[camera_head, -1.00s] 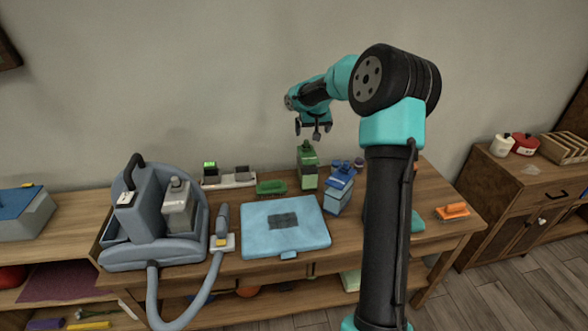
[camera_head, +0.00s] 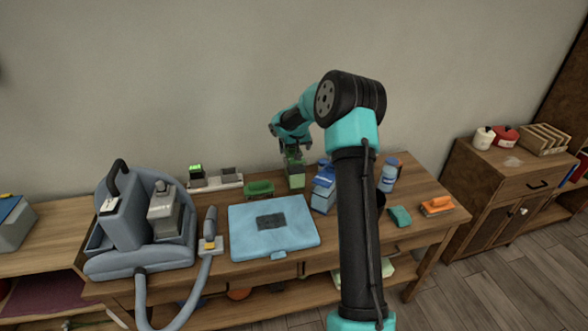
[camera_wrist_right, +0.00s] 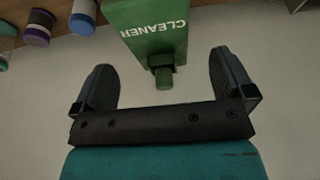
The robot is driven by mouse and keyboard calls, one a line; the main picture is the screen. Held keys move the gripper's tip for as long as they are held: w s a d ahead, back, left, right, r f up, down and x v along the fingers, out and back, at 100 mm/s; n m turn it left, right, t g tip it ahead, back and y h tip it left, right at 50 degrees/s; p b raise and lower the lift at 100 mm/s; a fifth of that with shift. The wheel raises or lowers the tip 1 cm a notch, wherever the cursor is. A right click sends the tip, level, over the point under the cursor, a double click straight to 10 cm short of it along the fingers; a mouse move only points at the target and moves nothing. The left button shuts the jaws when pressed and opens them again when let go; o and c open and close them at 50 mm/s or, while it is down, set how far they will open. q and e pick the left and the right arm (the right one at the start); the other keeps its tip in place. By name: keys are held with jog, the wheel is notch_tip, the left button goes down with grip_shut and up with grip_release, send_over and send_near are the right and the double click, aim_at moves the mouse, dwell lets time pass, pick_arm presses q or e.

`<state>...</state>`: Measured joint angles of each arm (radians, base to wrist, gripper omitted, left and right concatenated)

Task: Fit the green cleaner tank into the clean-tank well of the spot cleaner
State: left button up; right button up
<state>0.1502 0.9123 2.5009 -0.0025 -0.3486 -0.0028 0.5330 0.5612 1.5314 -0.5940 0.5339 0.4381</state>
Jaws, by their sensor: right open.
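The green cleaner tank (camera_head: 295,181) stands upright on the table, behind the blue mat's right corner. My right gripper (camera_head: 292,153) is at its top, pointing down. In the right wrist view, the tank (camera_wrist_right: 148,28) shows its CLEANER label, with its cap between the spread fingers of my open right gripper (camera_wrist_right: 161,75). There is a gap on both sides of the cap. The blue-grey spot cleaner (camera_head: 135,263) stands at the table's left, with a handled upright part and a pale grey labelled tank (camera_head: 164,213). I cannot make out the clean-tank well. My left gripper is out of view.
The light blue mat (camera_head: 292,213) lies between spot cleaner and tank. A green tray (camera_head: 258,188) is left of the tank; a blue container (camera_head: 323,190) stands close on its right. A grey rack (camera_head: 216,182) is behind. The hose (camera_head: 195,300) hangs over the front edge.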

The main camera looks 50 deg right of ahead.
jog(key=shift+w+f, duration=0.1)
jog(key=shift+f, duration=0.2)
jog(key=shift+d+x, duration=0.15)
jog(key=shift+x, duration=1.15)
jog(key=shift+d+x, duration=0.1)
jog(key=shift+x, duration=1.2)
jog(key=shift+r, duration=0.1)
jog(key=c, duration=1.6)
jog(key=shift+c, duration=0.2)
